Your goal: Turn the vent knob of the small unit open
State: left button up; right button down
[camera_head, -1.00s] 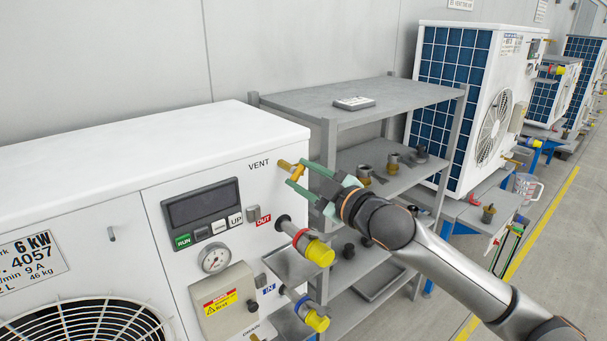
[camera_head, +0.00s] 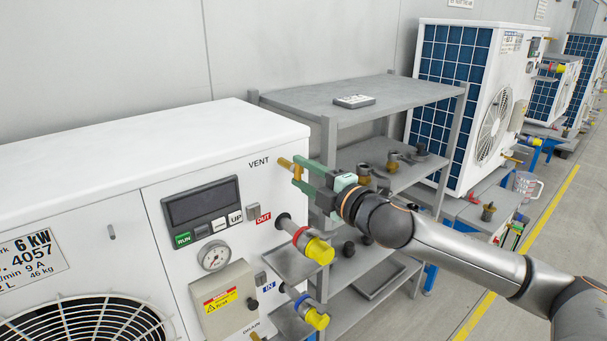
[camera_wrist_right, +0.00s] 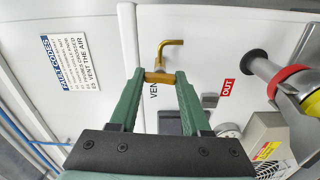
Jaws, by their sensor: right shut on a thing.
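The small unit is a white casing (camera_head: 75,160) at the left, with a display panel and a label VENT on its side face. A brass vent fitting (camera_head: 285,162) sticks out beside that label; in the right wrist view its bent pipe (camera_wrist_right: 166,48) shows against the white casing. The brass vent knob (camera_head: 297,173) sits at its outer end and also shows in the right wrist view (camera_wrist_right: 158,77). My right gripper (camera_head: 299,175), with green fingers, is shut on the knob, one fingertip on each side. My left gripper is not in view.
Below the vent, pipe stubs with a red ring (camera_head: 302,237) and yellow caps (camera_head: 319,251) stick out. A grey shelf rack (camera_head: 300,101) with loose fittings stands right behind my gripper. A bigger white unit (camera_head: 512,70) stands farther back. The floor at the right is mostly free.

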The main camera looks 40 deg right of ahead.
dwell(0.5)
jog(key=shift+c, duration=1.8)
grip_release()
jog(key=shift+s, duration=0.1)
jog(key=shift+s+f+b, duration=0.2)
jog(key=shift+s+b, duration=0.6)
jog(key=shift+s, duration=0.4)
jog(key=shift+s+d, duration=0.2)
jog(key=shift+s, duration=1)
jog(key=p, duration=0.2)
send_near(301, 175)
jog(key=shift+s+d+r, duration=0.1)
jog(key=shift+s, duration=0.7)
jog(key=shift+s+r, duration=0.15)
jog(key=shift+s, duration=0.65)
